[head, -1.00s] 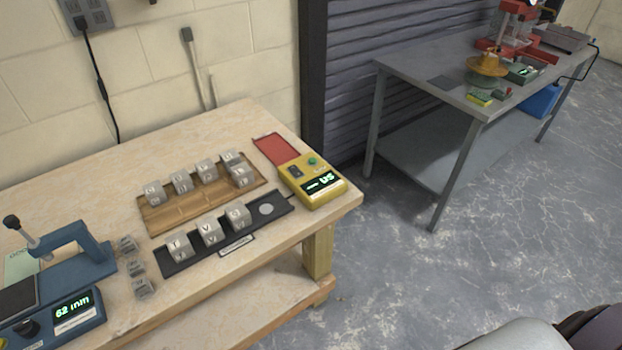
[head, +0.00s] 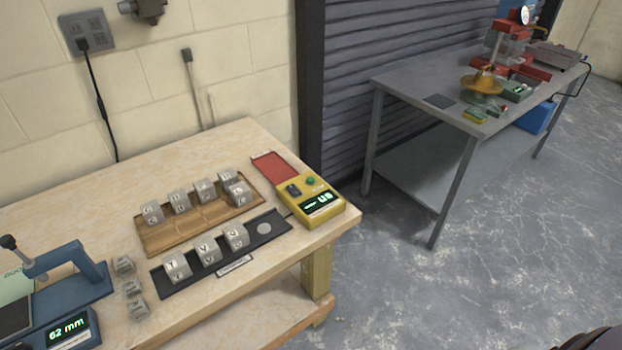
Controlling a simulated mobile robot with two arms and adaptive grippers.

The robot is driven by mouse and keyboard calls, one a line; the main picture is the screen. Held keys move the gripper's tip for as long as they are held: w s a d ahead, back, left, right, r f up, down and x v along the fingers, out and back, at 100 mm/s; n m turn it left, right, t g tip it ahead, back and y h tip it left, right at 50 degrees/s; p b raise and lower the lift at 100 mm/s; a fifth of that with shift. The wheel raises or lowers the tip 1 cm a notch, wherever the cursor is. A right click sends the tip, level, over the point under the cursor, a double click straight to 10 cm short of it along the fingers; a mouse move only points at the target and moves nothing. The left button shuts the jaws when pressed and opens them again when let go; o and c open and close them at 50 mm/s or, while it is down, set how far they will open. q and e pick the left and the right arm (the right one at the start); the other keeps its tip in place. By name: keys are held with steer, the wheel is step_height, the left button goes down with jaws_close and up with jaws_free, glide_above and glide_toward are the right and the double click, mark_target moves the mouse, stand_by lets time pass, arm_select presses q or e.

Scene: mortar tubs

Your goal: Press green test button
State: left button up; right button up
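A yellow test device (head: 325,213) stands at the right end of the wooden bench. A round green button (head: 311,181) sits on its upper face, beside a dark switch or socket (head: 293,190). Its lit green display (head: 320,203) shows characters that I cannot read for sure. A red pad (head: 274,167) lies just behind the device. Nothing touches the button. Neither of my grippers is in the head view.
A wooden tray (head: 150,246) and a black strip (head: 168,287) hold grey lettered cubes. More cubes lie beside a blue measuring device (head: 70,262) reading 62 mm. A grey metal table (head: 400,78) with equipment stands at the back right. The floor between is clear.

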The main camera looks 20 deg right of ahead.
jaws_close()
steer(key=shift+d, duration=0.1)
stand_by(1.2)
